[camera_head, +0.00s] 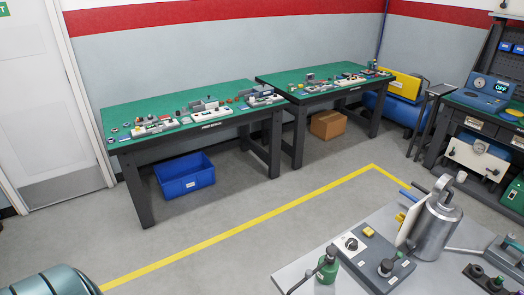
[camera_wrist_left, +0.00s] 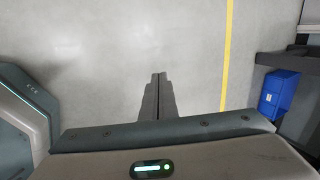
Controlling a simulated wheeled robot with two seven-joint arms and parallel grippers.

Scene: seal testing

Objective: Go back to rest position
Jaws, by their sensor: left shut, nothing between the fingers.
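My left gripper (camera_wrist_left: 158,78) shows in the left wrist view, its two fingers together with nothing between them. It hangs over bare grey floor, clear of any table or object. Neither gripper shows in the head view. My right gripper is in no view.
Green-topped benches (camera_head: 160,104) stand along the wall, with a blue bin (camera_head: 185,181) and cardboard box (camera_head: 327,124) below.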

